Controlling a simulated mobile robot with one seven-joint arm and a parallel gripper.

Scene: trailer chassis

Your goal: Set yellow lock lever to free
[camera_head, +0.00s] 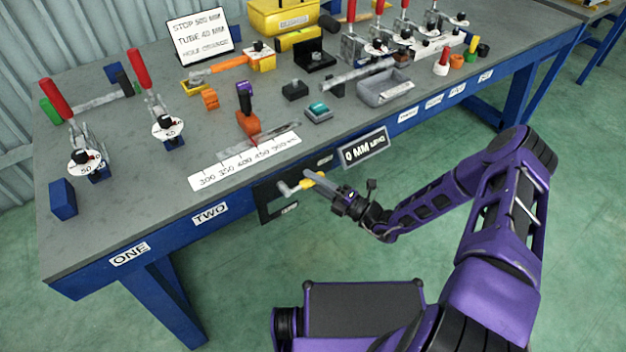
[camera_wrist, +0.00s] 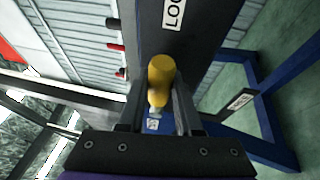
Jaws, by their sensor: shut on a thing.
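The yellow lock lever (camera_head: 309,180) is on a dark panel (camera_head: 268,206) at the front edge of the workbench. In the wrist view its rounded yellow end (camera_wrist: 160,80) sits between my gripper's fingers, with part of a "LOC" label on the dark panel above it. My gripper (camera_head: 328,186) reaches the lever from the right in the head view and is shut on it; the wrist view shows both fingers (camera_wrist: 158,108) on either side. The fingers partly hide the lever's lower part and its pivot.
A grey crank-like handle (camera_head: 286,189) is just left of the lever. A "0 MM" display (camera_head: 364,149) stands on the bench edge above right. The floor in front is clear.

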